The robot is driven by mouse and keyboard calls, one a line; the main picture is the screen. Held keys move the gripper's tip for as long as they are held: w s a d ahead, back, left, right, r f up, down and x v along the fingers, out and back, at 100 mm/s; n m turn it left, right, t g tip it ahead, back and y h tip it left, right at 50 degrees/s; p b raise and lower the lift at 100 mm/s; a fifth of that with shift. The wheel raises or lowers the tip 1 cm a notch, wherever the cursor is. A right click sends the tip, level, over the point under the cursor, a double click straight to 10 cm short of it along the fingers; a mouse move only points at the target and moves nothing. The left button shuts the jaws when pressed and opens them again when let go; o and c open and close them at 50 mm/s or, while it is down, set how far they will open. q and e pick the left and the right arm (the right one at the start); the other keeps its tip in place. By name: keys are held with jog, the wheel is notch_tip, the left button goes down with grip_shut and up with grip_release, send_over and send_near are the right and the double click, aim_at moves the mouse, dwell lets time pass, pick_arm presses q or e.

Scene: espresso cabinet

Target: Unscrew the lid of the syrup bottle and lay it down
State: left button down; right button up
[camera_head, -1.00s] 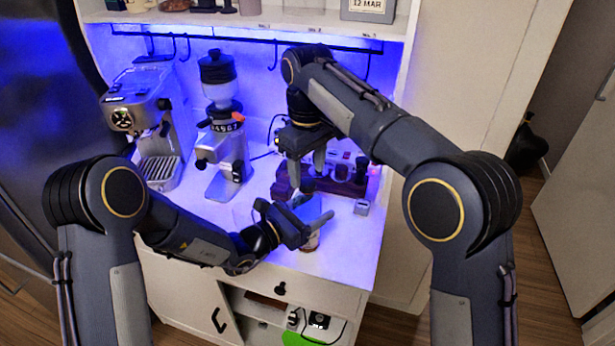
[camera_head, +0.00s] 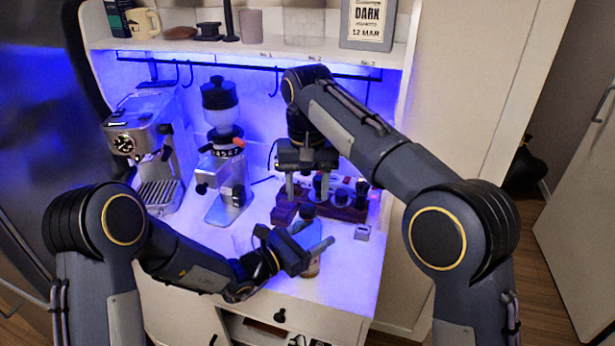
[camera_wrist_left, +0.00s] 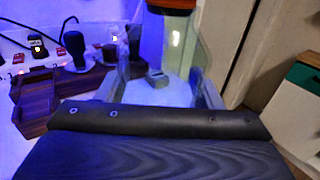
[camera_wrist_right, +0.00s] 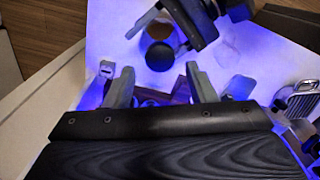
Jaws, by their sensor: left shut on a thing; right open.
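The syrup bottle (camera_head: 312,267) stands upright near the counter's front, partly hidden by my left gripper (camera_head: 312,239), which is shut around its body. In the left wrist view the clear bottle (camera_wrist_left: 180,48) is between the fingers, with an orange-brown band at the top edge. The dark round lid (camera_head: 307,211) sits on top of the bottle; it also shows from above in the right wrist view (camera_wrist_right: 160,56). My right gripper (camera_head: 308,193) is open just above the lid, fingers pointing down and spread wider than it. Nothing is between its fingers.
A dark wooden rack (camera_head: 347,212) with coffee tools stands just behind the bottle. A small grey block (camera_head: 362,232) lies to its right. The grinder (camera_head: 225,180) and espresso machine (camera_head: 150,155) stand left. White counter (camera_head: 205,238) is bare at front left.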

aim_at(308, 207)
jog(key=shift+f, duration=2.55)
jog(key=c, duration=1)
jog(key=shift+o, duration=0.2)
jog(key=n, duration=0.4)
jog(key=o, duration=1.1)
